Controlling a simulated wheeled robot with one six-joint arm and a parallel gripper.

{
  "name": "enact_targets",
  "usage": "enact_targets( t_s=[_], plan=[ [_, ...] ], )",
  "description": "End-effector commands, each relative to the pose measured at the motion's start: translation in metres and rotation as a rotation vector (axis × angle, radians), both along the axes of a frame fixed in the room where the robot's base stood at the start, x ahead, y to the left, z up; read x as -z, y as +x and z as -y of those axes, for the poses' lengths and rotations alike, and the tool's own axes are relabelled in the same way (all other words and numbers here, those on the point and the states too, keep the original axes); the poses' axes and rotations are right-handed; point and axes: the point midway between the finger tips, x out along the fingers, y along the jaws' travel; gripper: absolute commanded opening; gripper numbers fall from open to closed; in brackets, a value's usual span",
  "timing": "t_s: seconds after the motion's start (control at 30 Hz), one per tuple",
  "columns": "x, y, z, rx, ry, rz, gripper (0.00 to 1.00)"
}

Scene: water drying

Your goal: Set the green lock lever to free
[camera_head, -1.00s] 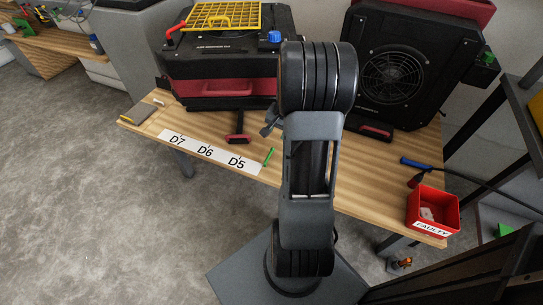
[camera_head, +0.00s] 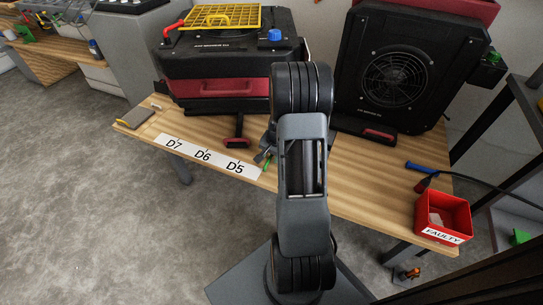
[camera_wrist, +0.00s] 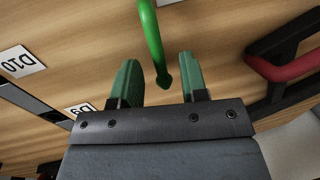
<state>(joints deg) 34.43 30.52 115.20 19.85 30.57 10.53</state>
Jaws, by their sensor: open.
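The green lock lever (camera_wrist: 152,40) shows in the wrist view as a bright green curved rod, coming down from the top edge with its rounded end between my fingers. In the head view a small part of it (camera_head: 267,162) shows at the table's front edge, right of the D5 label; my arm hides most of the rest. My gripper (camera_wrist: 157,62) is open, with one dark green finger on each side of the rod. Gaps show on both sides, so it does not look gripped. I cannot tell its exact height relative to the fingertips.
A red-handled dark part (camera_head: 238,132) lies left of my arm; its handle is at right in the wrist view. The red-and-black machine (camera_head: 230,85) and black fan unit (camera_head: 395,75) stand behind. A red FAULTY bin (camera_head: 443,215) and blue-handled tool (camera_head: 425,168) are at right.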

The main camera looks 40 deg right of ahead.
Motion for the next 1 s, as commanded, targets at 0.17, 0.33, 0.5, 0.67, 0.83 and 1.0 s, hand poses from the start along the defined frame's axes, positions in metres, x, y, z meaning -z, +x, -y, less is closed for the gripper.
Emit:
enact_targets(
  t_s=[0.17, 0.33, 0.5, 0.67, 0.83, 1.0],
  plan=[
    [0.0000, 0.0002, -0.0001, 0.000, 0.000, 0.000, 0.40],
    [-0.0001, 0.0002, -0.0001, 0.000, 0.000, 0.000, 0.30],
    [-0.0001, 0.0001, -0.0002, 0.000, 0.000, 0.000, 0.13],
    [-0.0002, 0.0000, -0.0001, 0.000, 0.000, 0.000, 0.00],
    [-0.0002, 0.0001, 0.0000, 0.000, 0.000, 0.000, 0.00],
    [-0.0003, -0.0001, 0.0002, 0.002, 0.000, 0.000, 0.00]
  ],
)
